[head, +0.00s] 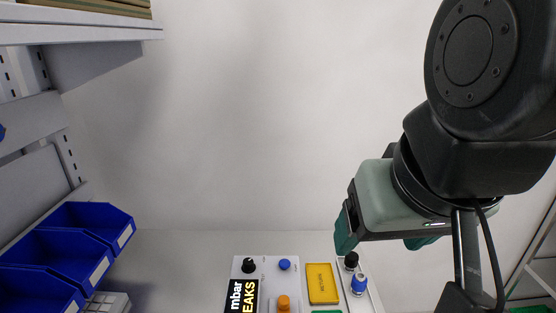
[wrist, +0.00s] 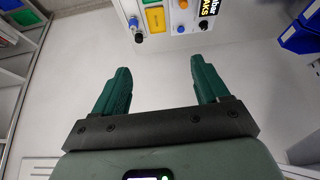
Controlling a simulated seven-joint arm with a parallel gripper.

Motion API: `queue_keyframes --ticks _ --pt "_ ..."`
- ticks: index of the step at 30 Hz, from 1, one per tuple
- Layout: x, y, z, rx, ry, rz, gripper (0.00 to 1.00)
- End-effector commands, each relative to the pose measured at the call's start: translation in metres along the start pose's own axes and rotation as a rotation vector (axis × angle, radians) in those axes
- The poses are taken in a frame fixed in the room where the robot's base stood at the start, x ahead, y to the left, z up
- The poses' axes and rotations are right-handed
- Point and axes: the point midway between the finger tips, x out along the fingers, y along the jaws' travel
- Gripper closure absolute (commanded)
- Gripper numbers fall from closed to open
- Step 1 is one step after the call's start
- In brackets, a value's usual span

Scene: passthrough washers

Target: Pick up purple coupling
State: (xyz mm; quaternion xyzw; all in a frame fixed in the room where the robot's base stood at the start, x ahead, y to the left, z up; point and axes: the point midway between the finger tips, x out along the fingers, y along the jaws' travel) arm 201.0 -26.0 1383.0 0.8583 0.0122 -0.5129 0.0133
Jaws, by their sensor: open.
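I cannot make out a purple coupling in either view. My gripper (head: 383,243) is at the right of the head view, in front of the pale wall and near the back right of a white control panel (head: 268,266). In the wrist view my gripper (wrist: 160,70) shows two green fingers spread wide apart. Nothing is between them except bare grey surface beyond. My arm hides part of the right side of the head view.
The panel carries a black knob (head: 248,266), a blue knob (head: 284,264), an orange knob (head: 283,302), a yellow plate (head: 322,284) and a blue fitting (head: 359,284). Blue bins (head: 65,257) stand at the left under a grey shelf (head: 85,32).

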Motion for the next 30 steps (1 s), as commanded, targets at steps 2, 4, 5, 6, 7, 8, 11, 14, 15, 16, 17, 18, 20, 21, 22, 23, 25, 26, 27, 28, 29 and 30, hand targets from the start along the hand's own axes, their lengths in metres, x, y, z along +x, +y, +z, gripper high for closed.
queue_keyframes --ticks 2,4,5,6,7,8,11,14,15,16,17,18,20,21,22,23,25,26,27,28,29,30 --pt "0.000 0.000 0.000 -0.003 -0.001 0.001 0.26" --pt "0.003 0.000 -0.003 -0.020 -0.010 0.009 0.26" --pt "0.006 0.000 -0.005 -0.034 -0.018 0.017 0.26" --pt "0.011 -0.001 -0.009 -0.062 -0.031 0.030 0.26" --pt "0.017 -0.001 -0.012 -0.089 -0.044 0.041 0.26" --pt "0.023 -0.001 -0.015 -0.122 -0.061 0.056 0.26" --pt "0.053 -0.001 -0.026 -0.280 -0.138 0.108 0.26" --pt "0.090 -0.002 -0.032 -0.473 -0.227 0.137 0.26" --pt "0.106 -0.004 -0.034 -0.552 -0.259 0.137 0.26" --pt "0.117 -0.005 -0.034 -0.611 -0.283 0.133 0.26" --pt "0.129 -0.006 -0.034 -0.670 -0.305 0.126 0.26" --pt "0.145 -0.010 -0.034 -0.749 -0.333 0.111 0.26" --pt "0.169 -0.016 -0.031 -0.867 -0.370 0.077 0.26" --pt "0.185 -0.021 -0.027 -0.944 -0.392 0.047 0.26" --pt "0.197 -0.025 -0.024 -1.002 -0.405 0.020 0.26" --pt "0.208 -0.029 -0.021 -1.058 -0.417 -0.009 0.26" --pt "0.234 -0.041 -0.011 -1.181 -0.432 -0.086 0.26" --pt "0.244 -0.047 -0.007 -1.228 -0.434 -0.120 0.26" --pt "0.256 -0.055 -0.001 -1.287 -0.433 -0.166 0.26" --pt "0.264 -0.060 0.004 -1.326 -0.431 -0.200 0.26" --pt "0.271 -0.066 0.008 -1.362 -0.427 -0.232 0.26" --pt "0.279 -0.072 0.013 -1.404 -0.419 -0.271 0.26"
